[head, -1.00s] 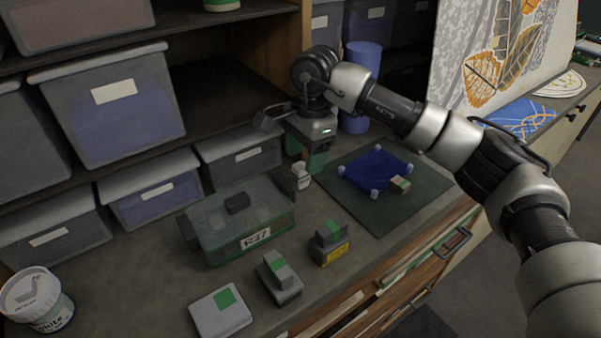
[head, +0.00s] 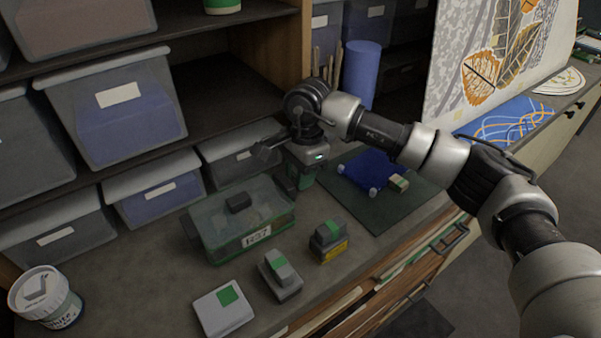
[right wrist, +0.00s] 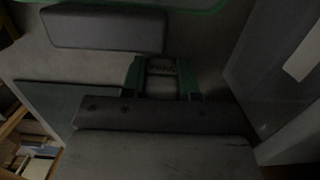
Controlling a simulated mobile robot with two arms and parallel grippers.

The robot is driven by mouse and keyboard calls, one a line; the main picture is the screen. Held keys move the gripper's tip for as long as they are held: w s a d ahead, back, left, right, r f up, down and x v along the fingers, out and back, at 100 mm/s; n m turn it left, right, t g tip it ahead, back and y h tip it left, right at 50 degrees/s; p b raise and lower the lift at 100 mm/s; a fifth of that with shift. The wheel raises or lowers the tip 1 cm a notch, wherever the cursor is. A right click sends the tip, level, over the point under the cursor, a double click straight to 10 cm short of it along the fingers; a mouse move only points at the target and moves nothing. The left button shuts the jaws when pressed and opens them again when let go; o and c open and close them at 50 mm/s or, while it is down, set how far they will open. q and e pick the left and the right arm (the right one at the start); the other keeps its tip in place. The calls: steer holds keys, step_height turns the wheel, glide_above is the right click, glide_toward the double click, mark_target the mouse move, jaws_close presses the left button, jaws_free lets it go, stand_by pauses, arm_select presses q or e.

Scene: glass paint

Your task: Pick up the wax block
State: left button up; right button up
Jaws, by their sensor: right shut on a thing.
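My right gripper (head: 300,180) is down on the worktop between the clear box and the dark green mat. In the right wrist view its two green fingers (right wrist: 162,82) stand on either side of a small pale block, the wax block (right wrist: 161,86), and are shut on it. In the head view the gripper hides the block. The block looks to be at or close to the worktop; I cannot tell whether it is lifted. My left gripper is not in view.
The clear green-rimmed box (head: 225,235) stands close left of the gripper; its dark handle (right wrist: 105,28) is near the fingers. The mat (head: 385,213) carries a blue piece (head: 365,168) and a small block (head: 398,183). Grey tools (head: 280,276) stand in front.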

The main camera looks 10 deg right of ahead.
steer(key=shift+r, duration=0.5)
steer(key=r, duration=0.1)
steer(key=r+b, duration=0.1)
steer(key=d+r+b, duration=0.1)
steer(key=shift+s+r, duration=0.25)
steer(key=s+d+r+b, duration=0.2)
steer(key=s+d+r, duration=0.4)
steer(key=s+d, duration=0.1)
steer(key=shift+d+r, duration=0.3)
steer(key=shift+d, duration=0.15)
